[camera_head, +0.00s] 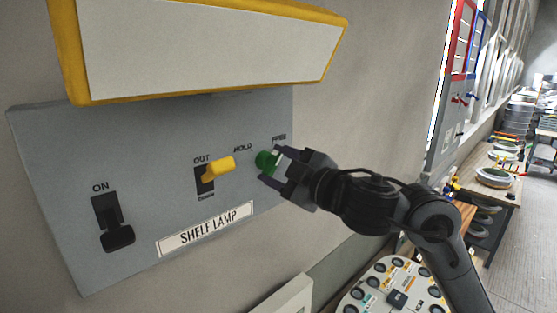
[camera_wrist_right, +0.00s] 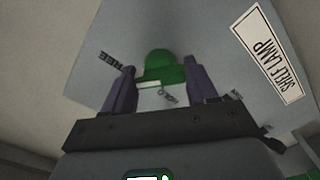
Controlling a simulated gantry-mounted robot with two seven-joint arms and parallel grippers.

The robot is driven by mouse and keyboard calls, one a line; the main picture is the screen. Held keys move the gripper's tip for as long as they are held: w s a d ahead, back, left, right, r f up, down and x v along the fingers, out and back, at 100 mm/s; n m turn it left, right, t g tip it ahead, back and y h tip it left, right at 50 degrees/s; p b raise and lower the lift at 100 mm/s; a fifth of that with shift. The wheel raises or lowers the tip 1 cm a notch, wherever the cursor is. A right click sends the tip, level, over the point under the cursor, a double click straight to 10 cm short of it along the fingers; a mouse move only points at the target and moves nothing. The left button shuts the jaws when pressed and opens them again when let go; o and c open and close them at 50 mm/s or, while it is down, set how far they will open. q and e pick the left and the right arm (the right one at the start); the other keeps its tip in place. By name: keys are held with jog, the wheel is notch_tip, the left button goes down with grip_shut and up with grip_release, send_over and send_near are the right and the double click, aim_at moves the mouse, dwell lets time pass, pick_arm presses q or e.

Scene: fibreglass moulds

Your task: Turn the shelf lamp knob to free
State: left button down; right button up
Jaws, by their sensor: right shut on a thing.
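The shelf lamp panel (camera_head: 60,180) is a grey plate on the wall with a "SHELF LAMP" label (camera_head: 205,229). A green knob (camera_head: 266,161) sits at its right side, near the words HOLD and FREE. My right gripper (camera_head: 272,166) is shut on the green knob, with a finger on either side. In the right wrist view the knob (camera_wrist_right: 160,66) shows between the two dark fingertips (camera_wrist_right: 150,80). The fingers partly hide the knob, and I cannot tell which mark it points at. My left gripper is not in view.
A yellow lever (camera_head: 219,167) marked OUT sticks out just left of the knob. A black switch (camera_head: 113,222) marked ON is at the panel's left. A yellow-edged white board (camera_head: 200,45) juts out above. A workbench (camera_head: 490,188) stands far right.

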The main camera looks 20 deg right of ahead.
jog(key=shift+m, duration=0.5)
jog(key=o, duration=1.1)
jog(key=shift+c, duration=0.2)
jog(key=shift+s+d, duration=0.25)
jog(key=shift+s, duration=0.3)
jog(key=b+v, duration=0.2)
jog(key=v, duration=0.7)
jog(key=shift+s, duration=0.3)
